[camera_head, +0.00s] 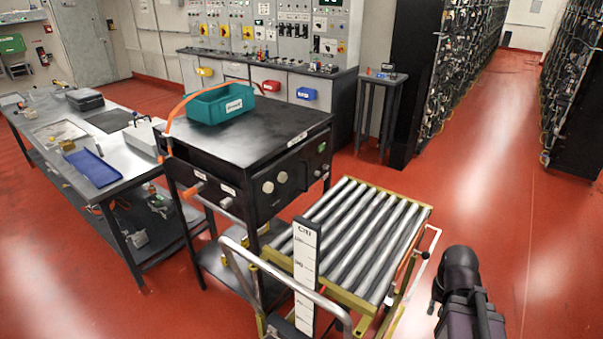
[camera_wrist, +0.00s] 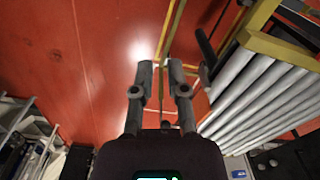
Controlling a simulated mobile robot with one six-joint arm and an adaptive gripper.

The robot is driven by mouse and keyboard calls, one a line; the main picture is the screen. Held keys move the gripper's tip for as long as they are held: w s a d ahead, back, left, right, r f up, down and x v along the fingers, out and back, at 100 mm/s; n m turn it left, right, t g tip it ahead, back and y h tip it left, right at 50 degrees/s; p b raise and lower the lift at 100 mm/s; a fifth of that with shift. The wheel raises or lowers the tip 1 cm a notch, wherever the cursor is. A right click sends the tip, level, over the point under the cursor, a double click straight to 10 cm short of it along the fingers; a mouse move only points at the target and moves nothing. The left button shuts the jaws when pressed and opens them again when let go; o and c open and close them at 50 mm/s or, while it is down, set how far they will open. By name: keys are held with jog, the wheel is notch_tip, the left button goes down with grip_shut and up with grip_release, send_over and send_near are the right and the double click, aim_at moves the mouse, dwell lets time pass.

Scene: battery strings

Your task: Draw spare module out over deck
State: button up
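A roller deck (camera_head: 362,235) with grey rollers in a yellow frame stands at the front centre; its rollers also show at the right of the wrist view (camera_wrist: 262,95). Behind it is a black bench (camera_head: 250,145). Under the bench top, dark front panels with round pale knobs (camera_head: 268,187) face the deck; these may be the spare module, but I cannot tell for certain. Part of my dark arm shows right of the deck in the head view. In the wrist view my gripper (camera_wrist: 161,68) has its two fingers apart, with nothing between them, over red floor beside the deck.
A teal bin (camera_head: 220,104) sits on the bench. A white upright scale (camera_head: 306,270) and a grey push handle stand at the deck's near side. A steel table (camera_head: 120,135) with a blue tray is at left. Battery racks (camera_head: 445,80) stand behind. Red floor at right is clear.

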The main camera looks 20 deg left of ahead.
jog(key=shift+o, duration=1.1)
jog(key=w+a+f+m+t+y+b, duration=0.1)
jog(key=w+a+f+m+y+b, duration=0.1)
jog(key=w+a, duration=0.5)
jog(key=shift+w+a+m+y+b, duration=0.35)
jog(key=shift+w+m+y+b, duration=0.1)
jog(key=shift+w+y, duration=0.25)
jog(key=w+a+m+y+b, duration=0.1)
jog(key=w+a, duration=0.2)
jog(key=a, duration=0.1)
jog(key=w+a+m+t+y+b, duration=0.1)
jog(key=w+a+m+y, duration=0.1)
jog(key=w+a, duration=0.1)
jog(key=w+a+m+t+y+b, duration=0.1)
jog(key=w+a+m, duration=0.1)
jog(key=w+a, duration=0.2)
jog(key=shift+w+a+r+y+b, duration=0.25)
jog(key=shift+w+a+y+b, duration=0.15)
jog(key=shift+w, duration=0.1)
jog(key=w+a+r+m+t+y+b, duration=0.3)
jog(key=w+a+m, duration=0.5)
jog(key=w, duration=0.1)
jog(key=w+a+r+m+t+y+b, duration=0.2)
jog(key=w+a+r+m+y+b, duration=0.1)
jog(key=w+a+m, duration=0.5)
jog(key=shift+w+a+r+t+y+b, duration=0.35)
jog(key=shift+w+a+y, duration=0.2)
jog(key=shift+w+y, duration=0.25)
